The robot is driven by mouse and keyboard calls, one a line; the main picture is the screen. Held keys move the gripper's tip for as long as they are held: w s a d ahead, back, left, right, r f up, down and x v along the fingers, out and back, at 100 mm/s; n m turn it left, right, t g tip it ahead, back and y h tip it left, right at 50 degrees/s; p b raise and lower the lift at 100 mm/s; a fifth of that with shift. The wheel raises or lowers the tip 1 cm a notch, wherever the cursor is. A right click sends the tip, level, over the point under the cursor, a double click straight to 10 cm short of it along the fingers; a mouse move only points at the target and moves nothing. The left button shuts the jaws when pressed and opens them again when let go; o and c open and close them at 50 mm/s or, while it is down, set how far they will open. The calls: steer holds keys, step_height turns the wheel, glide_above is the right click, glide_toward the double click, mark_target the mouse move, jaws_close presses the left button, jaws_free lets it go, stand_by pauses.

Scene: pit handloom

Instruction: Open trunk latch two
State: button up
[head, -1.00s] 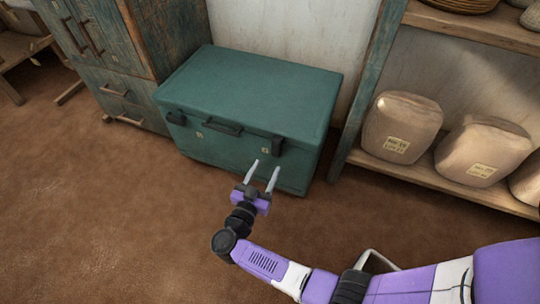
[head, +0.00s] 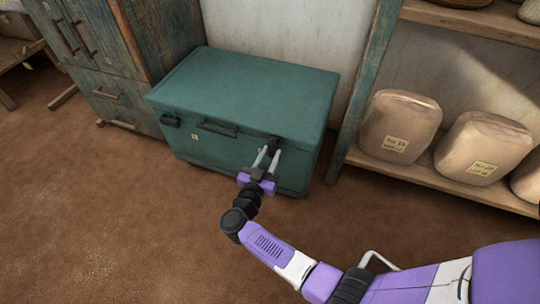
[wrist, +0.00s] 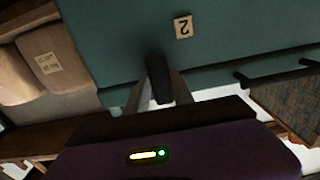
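The teal trunk (head: 212,149) stands against the wall with its lid down. Latch two (head: 274,142) is a black piece at the right of its front. In the wrist view the dark latch (wrist: 159,78) lies between my fingertips, beside a tag marked 2 (wrist: 183,27). My gripper (head: 268,156) reaches the trunk front, with one finger on each side of the latch. The fingers look closed in against its sides; the contact itself is hard to see. The other latch (head: 170,120) is at the front's left end.
A black handle (head: 217,129) sits between the latches. A wooden cabinet (head: 115,75) stands left of the trunk. A shelf with wrapped bundles (head: 400,126) is on the right. The brown floor (head: 120,220) in front is clear.

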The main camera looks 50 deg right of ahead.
jaws_close()
steer(key=shift+s+m+p, duration=0.15)
steer(key=shift+m+p, duration=0.4)
steer(key=shift+m, duration=0.45)
steer(key=m, duration=0.1)
steer(key=m+p, duration=0.1)
steer(key=shift+s+d+m, duration=0.1)
steer(key=shift+s+m, duration=0.1)
steer(key=shift+m, duration=0.1)
steer(key=m, duration=0.5)
steer(key=s+f+m, duration=0.1)
steer(key=m, duration=0.2)
steer(key=shift+d+f+b, duration=0.1)
steer(key=shift+b, duration=0.25)
steer(key=shift+f+m+b, duration=0.2)
steer(key=shift+m+b, duration=0.25)
steer(key=shift+m, duration=0.9)
steer(key=shift+f+m+b, duration=0.15)
steer(key=shift+m+b, duration=0.3)
steer(key=shift+m, duration=0.9)
